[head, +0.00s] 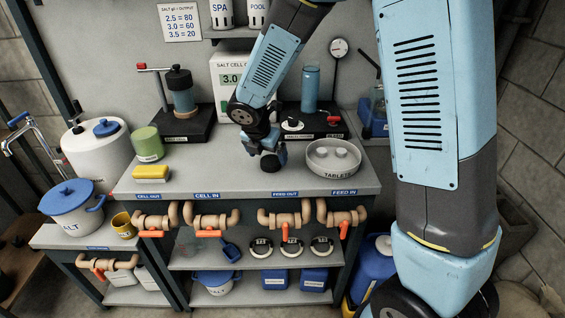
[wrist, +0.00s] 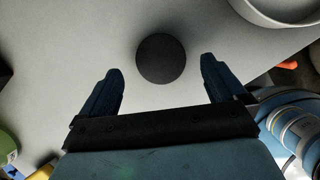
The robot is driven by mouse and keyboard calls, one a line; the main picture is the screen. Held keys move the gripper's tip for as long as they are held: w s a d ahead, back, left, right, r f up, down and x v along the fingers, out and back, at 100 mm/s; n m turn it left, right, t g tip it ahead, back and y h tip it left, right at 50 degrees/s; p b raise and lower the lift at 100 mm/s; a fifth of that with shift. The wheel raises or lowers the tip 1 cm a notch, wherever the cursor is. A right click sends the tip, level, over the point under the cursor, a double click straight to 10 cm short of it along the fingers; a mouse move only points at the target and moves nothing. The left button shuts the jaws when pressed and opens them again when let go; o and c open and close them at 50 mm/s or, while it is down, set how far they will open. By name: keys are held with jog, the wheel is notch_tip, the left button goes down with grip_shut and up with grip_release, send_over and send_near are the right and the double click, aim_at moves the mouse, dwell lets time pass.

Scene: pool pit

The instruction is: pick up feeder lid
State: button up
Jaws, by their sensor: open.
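A dark round disc (wrist: 160,58), which looks like the feeder lid, lies flat on the grey counter in the wrist view. My gripper (wrist: 159,70) is open above the counter, with one finger on each side of the disc and visible gaps to both. Nothing is held between the fingers. In the head view my gripper (head: 270,162) points down over the middle of the counter, left of the tablets tray.
The round tablets tray (head: 333,158) stands close on the right. A yellow sponge (head: 152,173) and green cup (head: 148,144) are on the left. Black-based apparatus (head: 310,122) stands behind. The counter's front edge (head: 250,192) has pipes and orange-handled valves below it.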

aim_at(270, 161)
jog(key=shift+x, duration=1.5)
jog(key=shift+d, duration=0.1)
jog(key=shift+c, duration=0.4)
jog(key=c, duration=1)
